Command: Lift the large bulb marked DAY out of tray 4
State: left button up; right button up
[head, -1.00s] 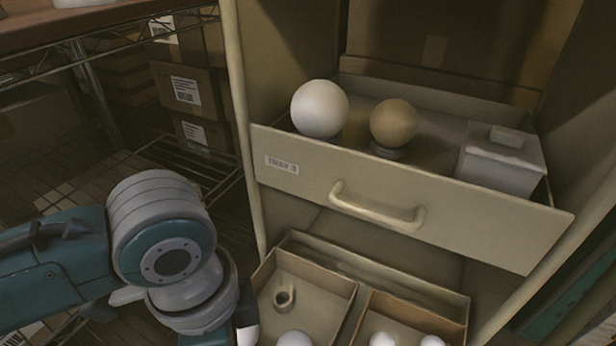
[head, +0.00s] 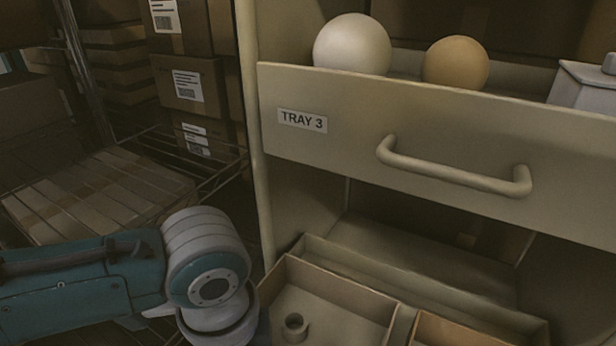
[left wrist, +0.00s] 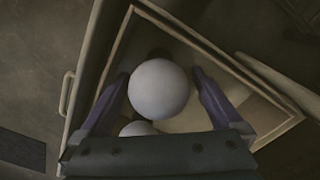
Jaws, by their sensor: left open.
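In the left wrist view a large round white bulb (left wrist: 160,89) stands in a compartment of a lower tray (left wrist: 232,70). No DAY marking is visible on it. My left gripper (left wrist: 161,74) is open, with one dark finger on each side of this bulb; I cannot tell whether they touch it. A second white bulb (left wrist: 137,128) is partly hidden behind the gripper body. In the head view the lower tray (head: 345,300) shows below tray 3, its number out of sight. My left gripper's fingers are below the head picture, and my right gripper is not in view.
Tray 3 (head: 345,135) is pulled out above the lower tray and overhangs it. It holds a white bulb (head: 352,44), an amber bulb (head: 456,63) and a pale box (head: 585,88). A small ring socket (head: 294,326) stands in the lower tray. Wire shelving with cartons (head: 188,85) is at left.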

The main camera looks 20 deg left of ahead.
pick_arm(q)
jog(key=shift+f+b, duration=0.35)
jog(key=shift+f, duration=0.6)
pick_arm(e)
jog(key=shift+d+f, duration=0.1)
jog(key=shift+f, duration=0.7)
pick_arm(q)
jog(key=shift+r, duration=0.1)
jog(key=c, duration=1.2)
jog(key=shift+o, duration=0.2)
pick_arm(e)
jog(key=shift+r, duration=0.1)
pick_arm(q)
jog(key=shift+r+p, duration=0.85)
jog(key=shift+p, duration=0.4)
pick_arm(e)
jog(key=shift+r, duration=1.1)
pick_arm(q)
jog(key=shift+r+p, duration=1.8)
jog(key=shift+p, duration=0.45)
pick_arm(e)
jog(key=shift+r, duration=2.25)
